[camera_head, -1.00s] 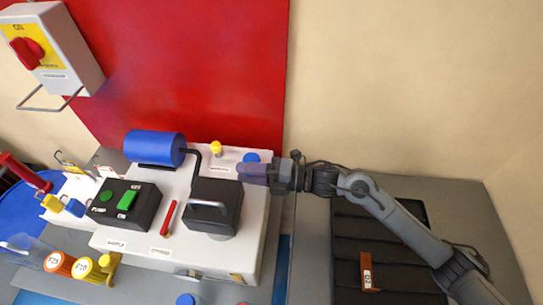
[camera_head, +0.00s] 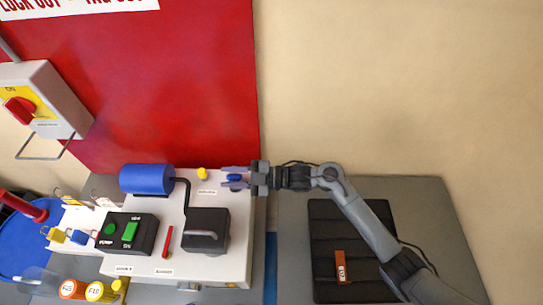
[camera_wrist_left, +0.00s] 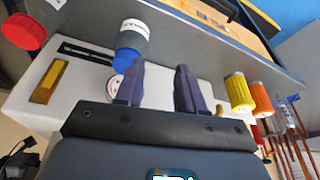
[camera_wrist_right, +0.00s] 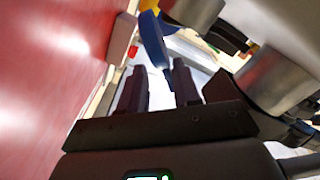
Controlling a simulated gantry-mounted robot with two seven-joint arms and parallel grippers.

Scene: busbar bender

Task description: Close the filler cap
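In the right wrist view a long blue part (camera_wrist_right: 156,40) lies beyond the open, empty-looking fingertips. My left gripper (camera_wrist_left: 160,67) is open and empty in its own wrist view and is out of the head view.
The white housing (camera_head: 225,268) carries a blue cylinder (camera_head: 147,179), a black switch box (camera_head: 131,233), a red bar (camera_head: 167,242) and a dark block with a handle (camera_head: 206,231). A red wall panel (camera_head: 180,90) stands close behind. A black ribbed mat (camera_head: 335,225) lies right.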

